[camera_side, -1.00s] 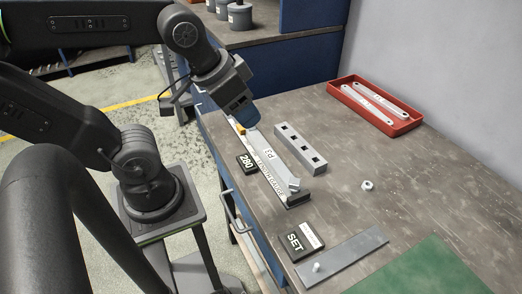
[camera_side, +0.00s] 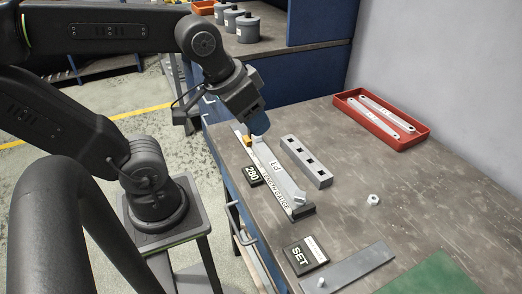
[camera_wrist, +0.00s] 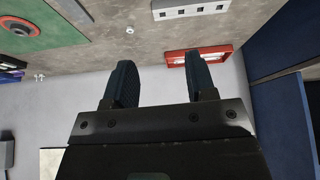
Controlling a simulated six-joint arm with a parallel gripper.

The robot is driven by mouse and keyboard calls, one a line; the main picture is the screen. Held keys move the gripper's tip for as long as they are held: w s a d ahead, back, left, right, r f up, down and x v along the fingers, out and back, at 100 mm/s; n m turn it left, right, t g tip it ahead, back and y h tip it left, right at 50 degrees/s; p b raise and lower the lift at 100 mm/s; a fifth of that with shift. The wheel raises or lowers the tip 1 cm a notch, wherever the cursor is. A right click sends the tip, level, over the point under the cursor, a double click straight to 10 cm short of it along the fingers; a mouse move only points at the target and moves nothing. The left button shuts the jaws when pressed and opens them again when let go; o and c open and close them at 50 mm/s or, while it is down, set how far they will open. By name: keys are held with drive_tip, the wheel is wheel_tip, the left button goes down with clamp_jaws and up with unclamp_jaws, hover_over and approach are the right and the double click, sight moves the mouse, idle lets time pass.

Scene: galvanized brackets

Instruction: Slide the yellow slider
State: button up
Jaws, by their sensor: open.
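The yellow slider (camera_side: 248,141) sits near the far end of a long grey gauge rail (camera_side: 270,170) marked P3, on the workbench. A small black display (camera_side: 253,176) reading 280 is beside the rail. My gripper (camera_side: 259,128) is just right of and above the slider in the side view; I cannot tell whether it touches it. In the wrist view my gripper (camera_wrist: 161,75) has its two dark fingers wide apart with nothing between them. The slider does not show in the wrist view.
A grey block with square holes (camera_side: 306,161) lies right of the rail. A red tray (camera_side: 423,131) with metal brackets is at the back right. A nut (camera_side: 373,199), a SET box (camera_side: 305,255), a flat plate (camera_side: 362,263) and a green mat (camera_side: 432,272) lie nearer.

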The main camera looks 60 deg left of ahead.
drive_tip(key=w+a+f+n+g, duration=0.2)
drive_tip(key=w+a+f+n, duration=0.1)
drive_tip(key=a+n, duration=0.4)
drive_tip(key=w+a+f+n+g, duration=0.2)
drive_tip(key=w+a+f+n, duration=0.15)
drive_tip(key=a, duration=0.45)
drive_tip(key=w+a+f+n+g, duration=0.1)
drive_tip(key=w+a+f+n, duration=0.15)
drive_tip(key=a+n, duration=0.5)
drive_tip(key=shift+m, duration=0.4)
drive_tip(key=f, duration=1.2)
drive_tip(key=shift+w+a+f, duration=0.25)
drive_tip(key=shift+w, duration=0.15)
drive_tip(key=shift+c, duration=0.3)
clamp_jaws()
